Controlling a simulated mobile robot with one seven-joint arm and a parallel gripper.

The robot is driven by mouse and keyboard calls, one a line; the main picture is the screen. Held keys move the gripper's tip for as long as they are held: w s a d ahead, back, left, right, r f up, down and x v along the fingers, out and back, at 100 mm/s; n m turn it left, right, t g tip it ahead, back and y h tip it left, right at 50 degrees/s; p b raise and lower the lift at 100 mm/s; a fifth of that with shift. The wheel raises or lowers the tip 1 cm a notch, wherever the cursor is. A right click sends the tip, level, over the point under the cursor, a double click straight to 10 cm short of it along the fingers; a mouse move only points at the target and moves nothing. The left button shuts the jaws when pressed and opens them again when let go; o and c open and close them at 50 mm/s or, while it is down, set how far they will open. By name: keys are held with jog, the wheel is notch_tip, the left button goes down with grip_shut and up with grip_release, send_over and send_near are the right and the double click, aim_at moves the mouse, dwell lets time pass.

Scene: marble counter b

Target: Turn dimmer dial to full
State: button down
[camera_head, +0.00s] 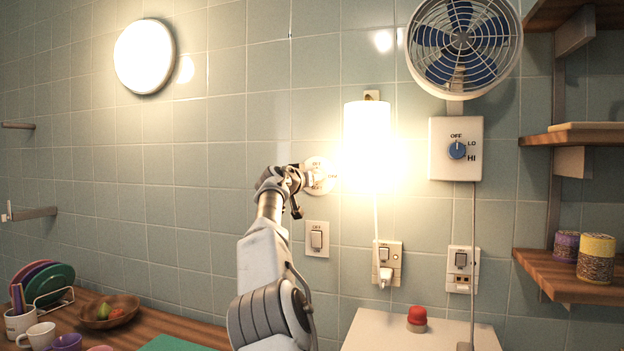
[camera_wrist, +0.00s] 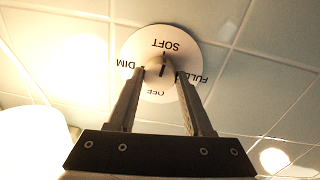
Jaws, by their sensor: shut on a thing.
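The dimmer dial's round white plate (camera_head: 322,170) is on the tiled wall, left of the lit lamp. In the wrist view the plate (camera_wrist: 185,50) appears upside down, with SOFT at the top, FULL at the right, OFF at the bottom and DIM at the left. The small pale knob (camera_wrist: 157,73) sits at its middle. A short dark mark on it stands nearly upright and seems to point towards SOFT. My gripper (camera_wrist: 161,73) is shut on the knob, one finger on each side. In the head view my gripper (camera_head: 302,178) hides part of the plate.
A bright cylindrical lamp (camera_head: 367,135) is close right of the dial. A wall switch (camera_head: 317,239) is just below. A round lit lamp (camera_head: 144,56) is at upper left. A fan (camera_head: 463,45) and its blue-knobbed control box (camera_head: 441,160) are farther right.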

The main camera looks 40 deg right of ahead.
jog(key=shift+r+m+y, duration=0.1)
jog(key=shift+m+y, duration=0.3)
jog(key=shift+m, duration=7.7)
jog(key=shift+c, duration=1.6)
grip_release()
jog(key=f+b+v, duration=0.1)
jog(key=b+v, duration=0.8)
jog(key=v, duration=0.8)
jog(key=shift+s+r, duration=0.35)
